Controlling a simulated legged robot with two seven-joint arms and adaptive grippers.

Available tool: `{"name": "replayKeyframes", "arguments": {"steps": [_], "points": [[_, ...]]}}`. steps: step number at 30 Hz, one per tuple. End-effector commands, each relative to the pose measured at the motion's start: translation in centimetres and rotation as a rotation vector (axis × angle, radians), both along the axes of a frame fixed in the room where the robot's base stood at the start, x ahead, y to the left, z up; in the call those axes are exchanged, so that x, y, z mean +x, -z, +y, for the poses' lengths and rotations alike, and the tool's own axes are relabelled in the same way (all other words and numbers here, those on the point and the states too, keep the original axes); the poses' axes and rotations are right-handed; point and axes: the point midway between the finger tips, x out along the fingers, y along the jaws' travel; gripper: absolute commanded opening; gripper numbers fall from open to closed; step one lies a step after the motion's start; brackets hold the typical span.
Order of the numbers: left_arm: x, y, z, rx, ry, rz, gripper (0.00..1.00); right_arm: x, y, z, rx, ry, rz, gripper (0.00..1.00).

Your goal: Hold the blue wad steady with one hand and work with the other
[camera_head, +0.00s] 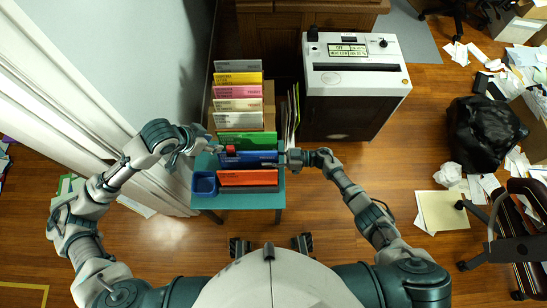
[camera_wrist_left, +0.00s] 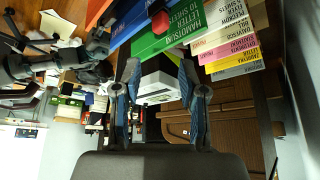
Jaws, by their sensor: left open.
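The blue wad (camera_head: 262,157) stands in the row of coloured wads on the teal stand, between the green and the orange one. A small red block (camera_head: 230,149) is at its left end. My left gripper (camera_head: 208,146) is open just left of the row, near the blue wad's left end. In the left wrist view its spread fingers (camera_wrist_left: 160,68) have nothing clamped between them, and a blue strip (camera_wrist_left: 124,22) shows beyond. My right gripper (camera_head: 285,158) is at the blue wad's right end; whether it touches or grips it is unclear.
The green wad (camera_head: 246,139) and orange wad (camera_head: 249,178) flank the blue one closely. A blue tray (camera_head: 204,184) is on the stand's left side (camera_head: 203,200). A white-topped shredder (camera_head: 356,55) stands behind right. A black bag (camera_head: 482,132) and loose paper lie far right.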

Motion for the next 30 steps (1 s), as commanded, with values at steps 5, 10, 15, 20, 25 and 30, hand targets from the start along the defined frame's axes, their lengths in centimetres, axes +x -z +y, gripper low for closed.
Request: {"name": "replayKeyframes", "arguments": {"steps": [5, 10, 15, 20, 25, 30], "points": [[0.0, 0.0, 0.1, -0.001, 0.000, 0.001, 0.42, 0.0, 0.1, 0.0, -0.003, 0.001, 0.001, 0.40], [0.0, 0.1, 0.2, -0.001, 0.000, 0.001, 0.42, 0.0, 0.1, 0.1, -0.003, 0.001, 0.001, 0.02], [0.0, 0.1, 0.1, -0.001, 0.000, 0.001, 0.47, 0.0, 0.1, 0.0, -0.003, 0.001, 0.000, 0.00], [0.6, 0.3, -0.4, -0.001, -0.066, 0.063, 0.58, 0.0, 0.0, 0.0, -0.003, 0.001, 0.000, 0.00], [2.3, 0.7, -2.2, 0.044, -0.317, 0.264, 0.58, 0.0, 0.0, 0.0, -0.002, 0.001, 0.000, 0.00], [3.3, 0.3, -3.4, 0.148, -0.590, 0.410, 0.58, 0.0, 0.0, 0.0, -0.002, 0.002, 0.000, 0.00]]}}
